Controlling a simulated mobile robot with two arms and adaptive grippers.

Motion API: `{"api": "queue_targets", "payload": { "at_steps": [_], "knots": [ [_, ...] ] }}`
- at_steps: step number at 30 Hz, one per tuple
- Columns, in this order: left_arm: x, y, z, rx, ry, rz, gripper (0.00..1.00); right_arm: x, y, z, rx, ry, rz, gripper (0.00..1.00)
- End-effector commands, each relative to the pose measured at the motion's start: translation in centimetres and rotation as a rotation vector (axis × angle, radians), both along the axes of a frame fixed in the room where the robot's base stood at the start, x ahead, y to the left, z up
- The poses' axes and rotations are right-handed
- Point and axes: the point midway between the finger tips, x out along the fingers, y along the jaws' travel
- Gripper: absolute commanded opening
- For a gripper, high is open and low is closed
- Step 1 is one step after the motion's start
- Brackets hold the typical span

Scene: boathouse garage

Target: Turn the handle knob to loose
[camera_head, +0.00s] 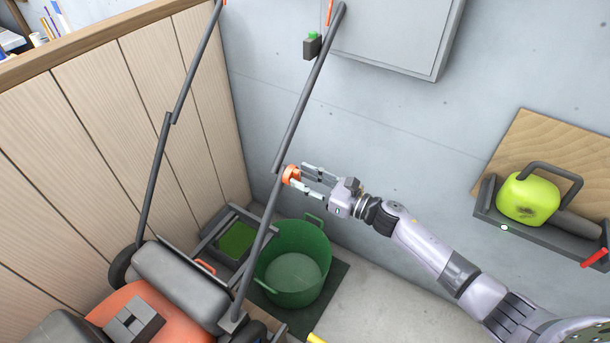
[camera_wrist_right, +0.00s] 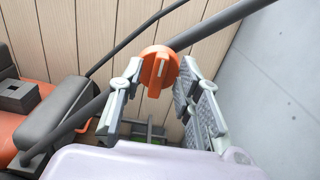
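The orange handle knob (camera_head: 291,174) sits on the dark tubular mower handle (camera_head: 259,246), at the joint between its lower and upper bars. My right gripper (camera_head: 298,176) reaches it from the right. In the right wrist view the knob (camera_wrist_right: 158,72) has a raised grip bar with a pale mark, standing close to upright. The right gripper's fingers are spread, one on each side of the knob near its tips. I cannot tell whether either finger touches it. My left gripper is not in view.
The orange and grey mower body (camera_head: 142,304) stands at the lower left. A green tub (camera_head: 297,262) is below the knob. A wooden panel wall (camera_head: 95,130) is at left, a grey cabinet (camera_head: 395,30) above. A shelf (camera_head: 545,233) with a yellow-green object is at right.

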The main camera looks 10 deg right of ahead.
Motion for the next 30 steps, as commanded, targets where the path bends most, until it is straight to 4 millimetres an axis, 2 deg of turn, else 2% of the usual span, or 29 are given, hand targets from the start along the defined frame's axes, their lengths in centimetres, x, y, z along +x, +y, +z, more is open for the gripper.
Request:
{"api": "queue_targets", "payload": {
  "at_steps": [9,24,30],
  "knots": [
    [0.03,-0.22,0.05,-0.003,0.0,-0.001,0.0,0.17,0.24,-0.08,0.0,0.001,0.001,0.32],
    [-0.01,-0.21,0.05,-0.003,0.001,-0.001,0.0,0.16,0.2,-0.07,0.0,0.001,0.0,0.0],
    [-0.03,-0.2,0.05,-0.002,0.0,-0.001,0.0,0.16,0.19,-0.07,0.0,0.001,0.0,0.0]
  ]
}}
